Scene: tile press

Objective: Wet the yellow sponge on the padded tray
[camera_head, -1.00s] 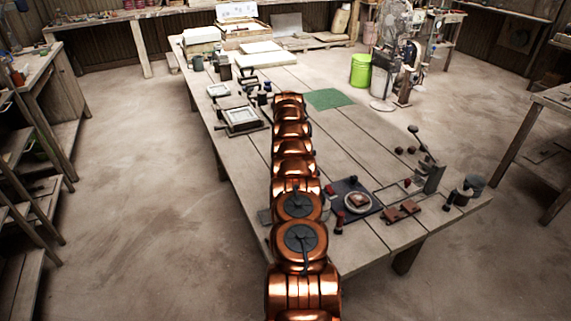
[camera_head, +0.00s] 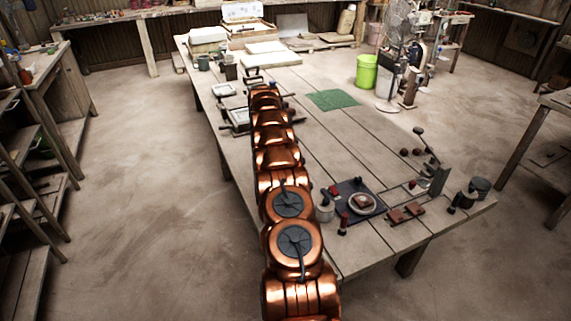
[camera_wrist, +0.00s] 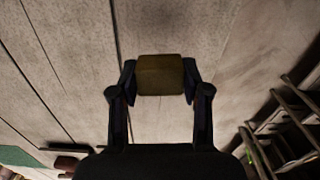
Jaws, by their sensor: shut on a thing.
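The yellow sponge (camera_wrist: 161,75) is a dull yellow-brown block between the two dark fingers of my gripper (camera_wrist: 160,82) in the wrist view. My gripper is shut on it, with one finger pressed on each side. In the head view my copper arm reaches up the long table, and my gripper is near its far end (camera_head: 254,78); the sponge cannot be made out there. A small tray with a pale inside (camera_head: 223,90) lies left of the arm's end. A framed pale tray (camera_head: 240,116) lies nearer and is partly hidden by my arm. I cannot tell which is the padded one.
A green mat (camera_head: 333,99) lies right of my arm. White slabs (camera_head: 270,60) and dark cups (camera_head: 230,71) stand beyond. A round white plate (camera_head: 362,204), red-brown blocks (camera_head: 406,212) and a metal press stand are at the near right. The middle of the table is clear.

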